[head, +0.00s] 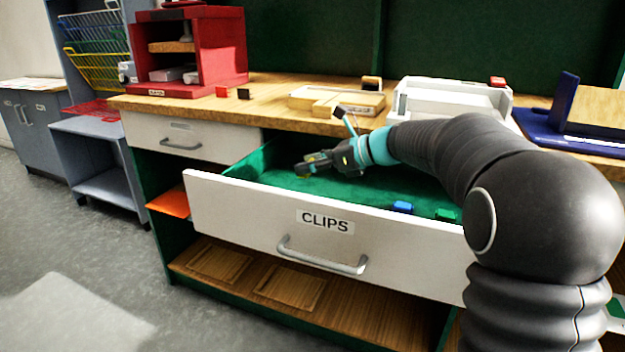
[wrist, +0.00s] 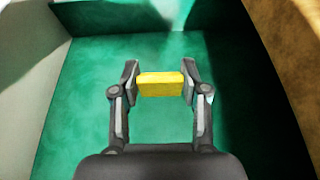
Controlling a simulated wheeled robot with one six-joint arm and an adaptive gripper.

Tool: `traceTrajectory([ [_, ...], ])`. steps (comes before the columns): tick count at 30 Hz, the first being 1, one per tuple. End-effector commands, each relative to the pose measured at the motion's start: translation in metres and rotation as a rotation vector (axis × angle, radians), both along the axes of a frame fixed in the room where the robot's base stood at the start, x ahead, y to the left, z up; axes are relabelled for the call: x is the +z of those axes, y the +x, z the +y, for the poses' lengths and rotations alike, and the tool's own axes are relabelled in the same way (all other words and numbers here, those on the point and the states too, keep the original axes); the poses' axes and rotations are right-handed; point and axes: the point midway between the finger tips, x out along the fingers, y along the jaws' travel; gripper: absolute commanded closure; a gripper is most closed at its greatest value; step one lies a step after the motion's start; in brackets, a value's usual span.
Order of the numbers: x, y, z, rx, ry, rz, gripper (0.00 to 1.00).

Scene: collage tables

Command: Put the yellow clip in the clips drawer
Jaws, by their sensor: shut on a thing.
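The yellow clip (wrist: 160,85) is a small yellow block, held between both fingertips of my gripper (wrist: 160,84) in the wrist view. My gripper is shut on it. In the head view my gripper (head: 306,167) is over the left part of the open clips drawer (head: 325,222), which has a white front labelled CLIPS and a green lining. The green drawer floor (wrist: 158,122) shows beneath the clip in the wrist view. I cannot tell whether the clip touches the floor.
A blue clip (head: 402,207) and a green clip (head: 446,215) lie in the drawer's right part. The wooden worktop (head: 275,100) is behind, with a white tray (head: 455,98) and a red cabinet (head: 222,50). A shut drawer (head: 185,135) is to the left.

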Motion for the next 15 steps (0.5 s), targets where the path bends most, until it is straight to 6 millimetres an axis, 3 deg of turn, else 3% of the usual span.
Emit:
traceTrajectory([
  [8,-0.013,0.013,0.0,0.001,0.0,-0.001,0.73],
  [15,-0.044,0.012,0.0,0.001,0.0,0.002,0.73],
])
